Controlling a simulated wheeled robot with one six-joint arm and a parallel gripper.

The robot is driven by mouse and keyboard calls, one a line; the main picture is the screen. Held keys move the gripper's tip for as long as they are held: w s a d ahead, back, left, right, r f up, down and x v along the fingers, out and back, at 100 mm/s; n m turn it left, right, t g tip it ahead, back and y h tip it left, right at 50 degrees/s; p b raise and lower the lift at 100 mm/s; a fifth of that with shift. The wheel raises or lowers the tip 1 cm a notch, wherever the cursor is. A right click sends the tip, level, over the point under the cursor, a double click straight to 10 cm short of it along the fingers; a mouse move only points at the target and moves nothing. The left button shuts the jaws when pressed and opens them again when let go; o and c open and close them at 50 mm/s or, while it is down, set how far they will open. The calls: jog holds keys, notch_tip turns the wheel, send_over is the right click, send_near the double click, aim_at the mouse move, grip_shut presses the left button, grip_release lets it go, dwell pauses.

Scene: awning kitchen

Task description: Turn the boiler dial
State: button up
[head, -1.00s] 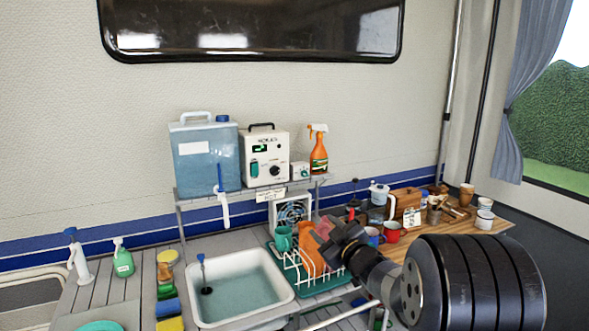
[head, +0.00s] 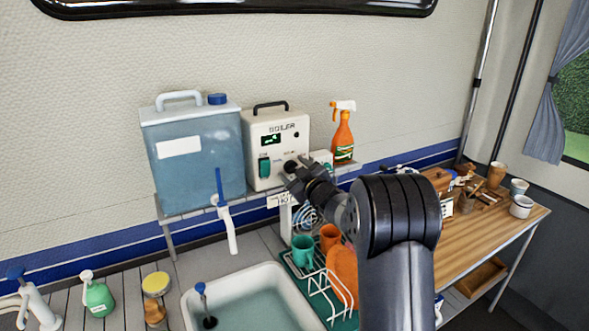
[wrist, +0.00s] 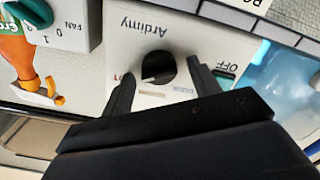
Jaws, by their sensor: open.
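The boiler (head: 276,133) is a white box with a dark handle, a green display and a green switch, standing on the shelf. Its round black dial (wrist: 158,68) shows in the wrist view with a pale mark on its lower left edge. My gripper (head: 290,180) is at the lower right of the boiler's front. In the wrist view my open gripper (wrist: 160,72) has one finger on each side of the dial. I cannot tell whether the fingers touch it. In the head view my gripper partly hides the dial area.
A blue water tank (head: 196,155) stands left of the boiler. An orange spray bottle (head: 343,133) stands to the right. A fan control knob (wrist: 40,12) is close by. A sink (head: 255,300) and a dish rack (head: 318,280) lie below.

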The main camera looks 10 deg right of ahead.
jog(key=shift+s, duration=0.1)
jog(key=c, duration=1)
